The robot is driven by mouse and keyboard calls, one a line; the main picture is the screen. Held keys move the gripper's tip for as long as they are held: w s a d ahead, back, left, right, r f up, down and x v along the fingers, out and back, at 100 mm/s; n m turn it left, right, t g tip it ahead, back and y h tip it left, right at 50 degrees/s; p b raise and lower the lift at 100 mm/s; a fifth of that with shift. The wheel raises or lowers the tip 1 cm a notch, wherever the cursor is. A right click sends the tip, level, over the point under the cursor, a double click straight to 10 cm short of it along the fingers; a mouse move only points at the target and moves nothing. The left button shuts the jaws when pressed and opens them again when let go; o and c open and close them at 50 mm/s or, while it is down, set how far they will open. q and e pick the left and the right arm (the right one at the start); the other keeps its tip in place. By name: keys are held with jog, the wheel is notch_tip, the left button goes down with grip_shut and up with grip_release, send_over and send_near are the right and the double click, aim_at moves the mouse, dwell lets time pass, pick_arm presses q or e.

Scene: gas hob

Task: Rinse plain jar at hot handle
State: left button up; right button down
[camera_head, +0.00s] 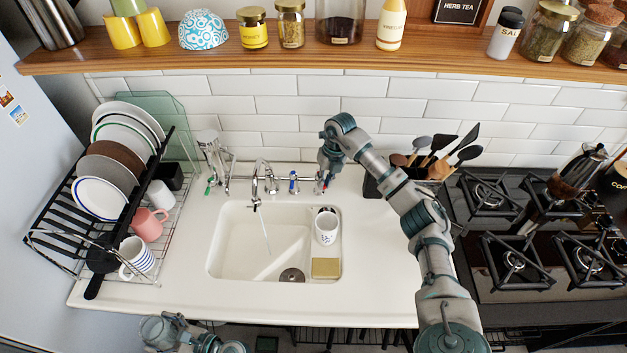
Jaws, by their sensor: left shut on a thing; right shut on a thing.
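A chrome tap (257,178) stands at the back of the white sink (213,245). A thin pale streak like running water falls from its spout into the basin. A blue-marked handle (293,182) is right of the spout. A red-marked handle (327,183) is further right. My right gripper (325,172) reaches down and is shut on this red-marked handle, mostly covering it.
A white mug (326,235) and a yellow sponge (326,267) sit at the basin's right side. A loaded dish rack (80,232) stands left, a utensil holder (372,186) behind my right arm, the gas hob (525,240) right. The front counter is clear.

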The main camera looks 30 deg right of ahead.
jog(key=shift+a+r, duration=0.15)
jog(key=shift+a, duration=0.1)
pick_arm(q)
jog(key=shift+d+r, duration=0.1)
jog(key=shift+d, duration=0.1)
pick_arm(e)
jog(key=shift+w+d, duration=0.1)
jog(key=shift+d, duration=0.05)
pick_arm(q)
jog(key=shift+d+r, duration=0.2)
jog(key=shift+r, duration=0.15)
pick_arm(e)
jog(key=shift+d+r, duration=0.1)
jog(key=shift+d, duration=0.1)
pick_arm(q)
jog(key=r+p, duration=0.5)
jog(key=shift+w+a+r, duration=0.1)
jog(key=shift+w+r, duration=0.1)
jog(key=shift+r, duration=0.1)
pick_arm(e)
jog(key=m, duration=0.1)
jog(key=a+m, duration=0.1)
jog(key=m+t, duration=0.1)
jog(key=m, duration=0.1)
jog(key=shift+w+a, duration=0.3)
jog(key=c, duration=1.2)
grip_release()
jog(key=shift+s+d+f, duration=0.1)
jog(key=shift+d+f, duration=0.1)
